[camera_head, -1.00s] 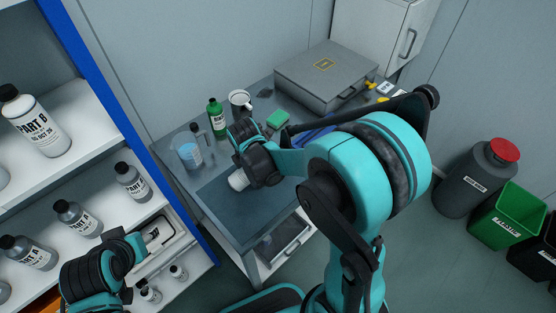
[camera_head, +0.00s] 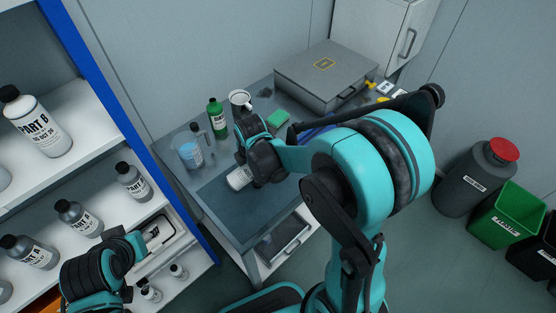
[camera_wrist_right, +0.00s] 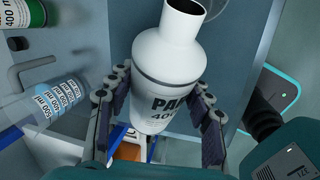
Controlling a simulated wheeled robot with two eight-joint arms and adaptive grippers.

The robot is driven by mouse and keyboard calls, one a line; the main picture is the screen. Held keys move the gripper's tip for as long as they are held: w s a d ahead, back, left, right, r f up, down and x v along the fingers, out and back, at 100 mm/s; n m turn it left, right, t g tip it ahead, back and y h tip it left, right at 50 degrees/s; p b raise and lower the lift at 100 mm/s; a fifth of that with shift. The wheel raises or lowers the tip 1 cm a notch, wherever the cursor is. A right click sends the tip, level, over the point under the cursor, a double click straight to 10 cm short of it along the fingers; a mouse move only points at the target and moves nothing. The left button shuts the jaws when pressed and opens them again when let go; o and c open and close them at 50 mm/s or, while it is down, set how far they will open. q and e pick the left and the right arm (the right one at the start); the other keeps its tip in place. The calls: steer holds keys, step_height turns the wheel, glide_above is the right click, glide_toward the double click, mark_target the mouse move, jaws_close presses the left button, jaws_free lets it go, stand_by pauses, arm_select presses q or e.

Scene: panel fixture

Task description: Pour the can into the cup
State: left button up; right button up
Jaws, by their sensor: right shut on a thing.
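My right gripper (camera_wrist_right: 160,110) is shut on a white can (camera_wrist_right: 168,62) with black lettering and an open neck. In the head view the can (camera_head: 239,178) shows below the gripper (camera_head: 256,168), leaning, above the table's dark front area. A clear cup (camera_head: 189,156) with blue on it stands on the table to the left of the can, apart from it.
A green bottle (camera_head: 216,118), a white mug (camera_head: 240,99) and a green sponge (camera_head: 278,118) are at the back of the table. A grey case (camera_head: 325,72) fills the back right. A shelf (camera_head: 90,160) with several bottles stands close on the left.

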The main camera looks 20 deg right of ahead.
steer(key=shift+f+y, duration=0.1)
steer(key=shift+y, duration=0.5)
stand_by(0.8)
steer(key=shift+d+r+y, duration=0.35)
steer(key=shift+r+y, duration=0.45)
steer(key=shift+y, duration=0.4)
stand_by(2.4)
